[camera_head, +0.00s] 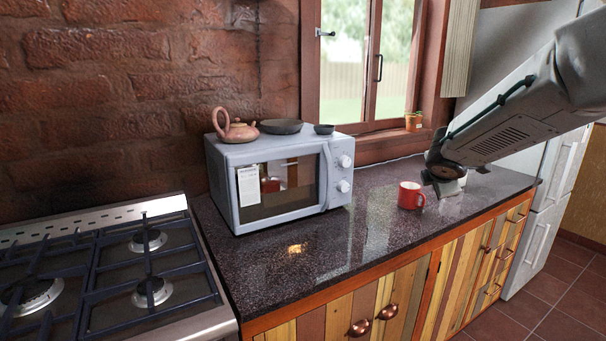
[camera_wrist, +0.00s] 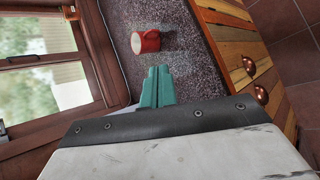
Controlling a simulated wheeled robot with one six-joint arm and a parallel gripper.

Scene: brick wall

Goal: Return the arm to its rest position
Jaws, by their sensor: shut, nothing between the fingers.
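My arm reaches in from the right in the head view, and my gripper (camera_head: 433,184) is above the countertop, to the right of a red mug. The fingers are hard to make out there. In the wrist view my gripper (camera_wrist: 158,72) shows two teal fingers together, shut and empty. The red mug (camera_head: 409,196) stands upright on the dark speckled countertop (camera_head: 340,232); it also shows in the wrist view (camera_wrist: 146,42), beyond the fingertips and apart from them.
A light blue microwave (camera_head: 225,172) stands left of the mug, with a teapot (camera_head: 235,127) and two dark dishes on top. A gas stove (camera_head: 110,270) is at the far left. The window (camera_head: 365,65) and a small pot (camera_head: 413,121) are behind. A fridge (camera_head: 545,200) stands right.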

